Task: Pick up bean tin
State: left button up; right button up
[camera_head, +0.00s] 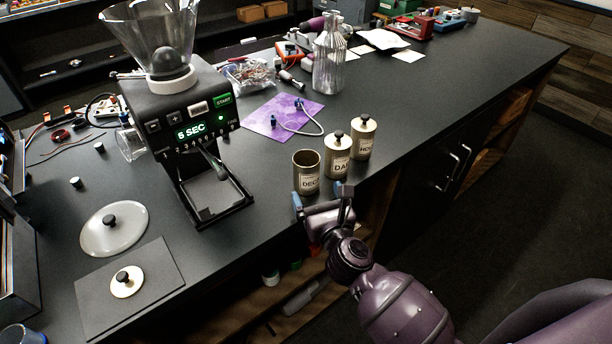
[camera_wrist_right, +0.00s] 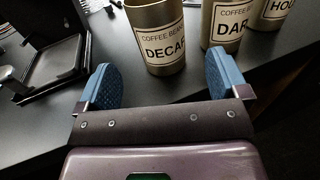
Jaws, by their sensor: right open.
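Three bean tins stand upright in a row near the counter's front edge. The decaf tin (camera_head: 306,174) is open at the top, without a lid. The dark tin (camera_head: 338,157) and the house tin (camera_head: 363,138) have lids with black knobs. My right gripper (camera_head: 322,197) is open just in front of the decaf tin. In the right wrist view the decaf tin (camera_wrist_right: 156,38) stands ahead, between and beyond the blue fingertips (camera_wrist_right: 164,85), and looks clear of both. The dark tin (camera_wrist_right: 222,24) is beyond the right-hand finger. My left gripper is not in view.
A grinder (camera_head: 185,125) with a clear hopper stands left of the tins. A glass lid (camera_head: 114,229) and a small cream lid (camera_head: 127,281) on a dark mat (camera_head: 95,308) lie at the front left.

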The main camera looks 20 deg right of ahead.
aim_at(311, 182)
jog(key=shift+w, duration=4)
jog(key=shift+c, duration=0.4)
jog(key=shift+a, duration=0.1)
jog(key=c, duration=1)
jog(key=shift+r, duration=0.1)
jog(key=shift+c, duration=0.2)
